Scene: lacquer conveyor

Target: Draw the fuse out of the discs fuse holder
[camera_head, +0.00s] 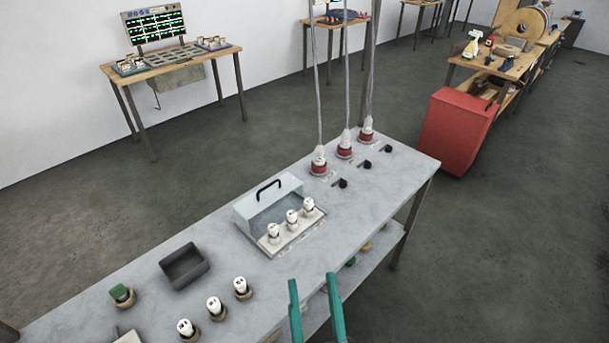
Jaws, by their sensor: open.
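A grey fuse box (262,247) with a raised lid and black handle stands mid-table. Three white fuses stand upright in a row in it: left (273,233), middle (292,220) and right (308,206). I cannot tell which holder is the discs one, as any markings are too small. My gripper (312,281) shows two teal fingers at the bottom edge, apart and with nothing between them. It is in front of the fuse box, nearer the camera, and touches no fuse in this view.
Three more white fuses (215,307) stand in brown round bases at front left, beside a dark open tray (184,267) and a green piece (121,294). Red plugs (344,151) with hanging cables and black switches (364,165) are at the far end of the grey table (350,220).

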